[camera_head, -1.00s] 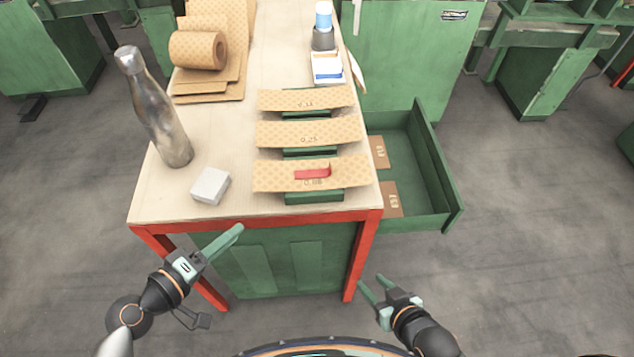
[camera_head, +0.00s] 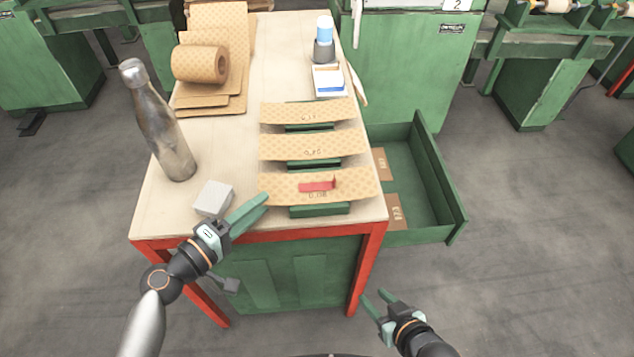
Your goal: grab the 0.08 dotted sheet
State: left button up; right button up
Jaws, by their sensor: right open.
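The 0.08 dotted sheet (camera_head: 281,188) is the nearest of three tan dotted sheets. It lies across a green block (camera_head: 320,210) near the table's front edge. A red piece (camera_head: 317,185) lies on the sheet and its printed label is partly legible. My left gripper (camera_head: 262,202) is over the table's front edge, just left of the sheet's near left corner. Its fingers are seen nearly side-on, so their gap is unclear; no held object shows. My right gripper (camera_head: 375,296) is open and empty, in front of the table and low to the right.
Two more dotted sheets (camera_head: 315,147) (camera_head: 307,113) lie behind. A white-grey block (camera_head: 212,198) sits close to my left gripper, with a steel bottle (camera_head: 158,125) behind it. An open green drawer (camera_head: 432,190) juts out right. Clear tabletop (camera_head: 225,140) lies left of the sheets.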

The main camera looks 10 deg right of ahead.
aim_at(282, 189)
pick_arm(q)
jog(key=x, duration=0.4)
jog(key=shift+w+d+r+p, duration=0.1)
jog(key=shift+w+d+p, duration=0.05)
jog(key=shift+d+p, duration=0.2)
grip_shut()
